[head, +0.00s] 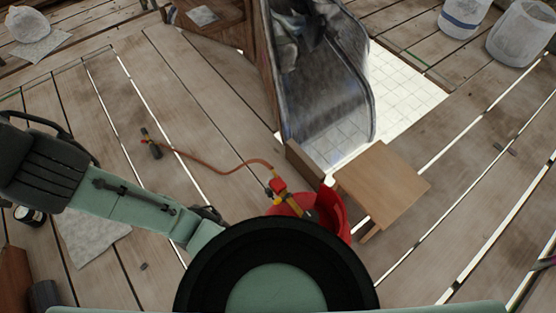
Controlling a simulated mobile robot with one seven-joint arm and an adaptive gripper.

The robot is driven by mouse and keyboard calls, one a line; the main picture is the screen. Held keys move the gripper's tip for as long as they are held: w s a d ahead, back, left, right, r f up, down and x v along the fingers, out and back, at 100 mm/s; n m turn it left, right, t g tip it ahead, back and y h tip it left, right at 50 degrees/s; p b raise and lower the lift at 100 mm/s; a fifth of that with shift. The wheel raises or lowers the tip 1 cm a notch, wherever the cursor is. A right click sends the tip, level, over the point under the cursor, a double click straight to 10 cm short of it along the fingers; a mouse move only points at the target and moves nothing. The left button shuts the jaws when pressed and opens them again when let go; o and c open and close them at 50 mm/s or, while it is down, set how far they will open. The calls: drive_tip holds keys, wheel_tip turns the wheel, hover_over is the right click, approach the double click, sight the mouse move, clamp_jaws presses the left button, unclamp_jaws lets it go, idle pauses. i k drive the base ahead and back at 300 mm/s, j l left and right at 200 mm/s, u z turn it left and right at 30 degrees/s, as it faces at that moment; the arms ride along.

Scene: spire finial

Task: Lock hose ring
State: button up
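A thin orange-brown hose (215,168) runs across the planks. Its left end meets a dark grey cylindrical piece (154,150) with a small red tip. Its right end reaches a red and yellow fitting (278,185) at the red bucket (338,213). I cannot make out a separate hose ring or whether it is locked; the fitting is too small. My arm covers the bucket's lower front. My own arm fills the lower left and bottom middle, and I cannot pick out my gripper's fingers.
A small wooden stool (383,185) stands right of the bucket. A tall translucent panel (325,80) rises behind it, beside a bright tiled opening (405,95). White buckets (522,35) stand at the upper right. A dark can (30,216) and a sheet (90,235) lie left. Planks at centre left are mostly clear.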

sight(277, 200)
drive_tip(key=k, duration=0.4)
drive_tip(key=k+z, duration=0.15)
drive_tip(key=z, duration=0.35)
drive_tip(key=k+z, duration=0.1)
drive_tip(key=z, duration=1.95)
drive_tip(key=k+j+z, duration=0.1)
drive_tip(key=j, duration=0.25)
drive_tip(key=k+j, duration=0.15)
drive_tip(key=j, duration=0.15)
drive_tip(key=k+j+z, duration=0.15)
drive_tip(key=j, duration=0.2)
drive_tip(key=k+j, duration=0.2)
drive_tip(key=j, duration=0.2)
drive_tip(key=k+j, duration=0.2)
drive_tip(key=j, duration=0.15)
drive_tip(key=k+j, duration=0.15)
drive_tip(key=j, duration=0.25)
drive_tip(key=k+j, duration=0.2)
drive_tip(key=j, duration=0.15)
drive_tip(key=k+j, duration=0.2)
drive_tip(key=j, duration=0.2)
drive_tip(key=k+j, duration=0.2)
drive_tip(key=j, duration=0.2)
drive_tip(key=k+j, duration=0.2)
drive_tip(key=j, duration=0.15)
